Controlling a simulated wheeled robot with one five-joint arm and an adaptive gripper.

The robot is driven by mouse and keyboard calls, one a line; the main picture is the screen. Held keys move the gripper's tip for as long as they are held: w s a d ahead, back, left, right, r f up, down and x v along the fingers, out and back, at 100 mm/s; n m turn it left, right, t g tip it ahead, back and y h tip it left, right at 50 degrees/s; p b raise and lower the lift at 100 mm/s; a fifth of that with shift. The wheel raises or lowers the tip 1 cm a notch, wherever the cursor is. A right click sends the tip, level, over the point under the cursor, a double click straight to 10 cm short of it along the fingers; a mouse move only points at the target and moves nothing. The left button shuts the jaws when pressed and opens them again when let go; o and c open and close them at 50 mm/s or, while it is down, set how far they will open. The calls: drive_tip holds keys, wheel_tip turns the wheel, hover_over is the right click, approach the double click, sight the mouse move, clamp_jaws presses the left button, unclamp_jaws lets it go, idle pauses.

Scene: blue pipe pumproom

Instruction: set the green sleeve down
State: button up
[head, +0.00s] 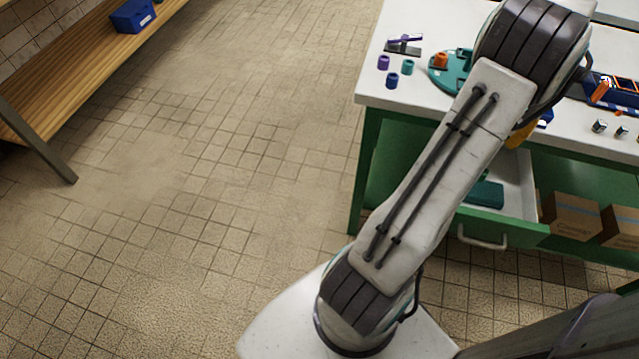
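My arm crosses the view, and its far end is hidden behind its own upper links. My gripper does not show, so I cannot see whether it holds anything. A small teal-green sleeve (407,67) stands on the white tabletop (375,93), near its left end. I cannot tell whether it is the green sleeve of the task. No other green sleeve shows. A purple sleeve (383,62) and a blue sleeve (392,80) stand close by. A round teal plate (441,78) with an orange sleeve (440,61) on it is partly hidden by my arm.
A purple-topped item (404,40) lies at the table's back left. Orange and blue items (601,91) and small metal parts (599,126) are at the right. An open green drawer (505,230) juts out below. A wooden bench (75,65) stands left; the tiled floor between is clear.

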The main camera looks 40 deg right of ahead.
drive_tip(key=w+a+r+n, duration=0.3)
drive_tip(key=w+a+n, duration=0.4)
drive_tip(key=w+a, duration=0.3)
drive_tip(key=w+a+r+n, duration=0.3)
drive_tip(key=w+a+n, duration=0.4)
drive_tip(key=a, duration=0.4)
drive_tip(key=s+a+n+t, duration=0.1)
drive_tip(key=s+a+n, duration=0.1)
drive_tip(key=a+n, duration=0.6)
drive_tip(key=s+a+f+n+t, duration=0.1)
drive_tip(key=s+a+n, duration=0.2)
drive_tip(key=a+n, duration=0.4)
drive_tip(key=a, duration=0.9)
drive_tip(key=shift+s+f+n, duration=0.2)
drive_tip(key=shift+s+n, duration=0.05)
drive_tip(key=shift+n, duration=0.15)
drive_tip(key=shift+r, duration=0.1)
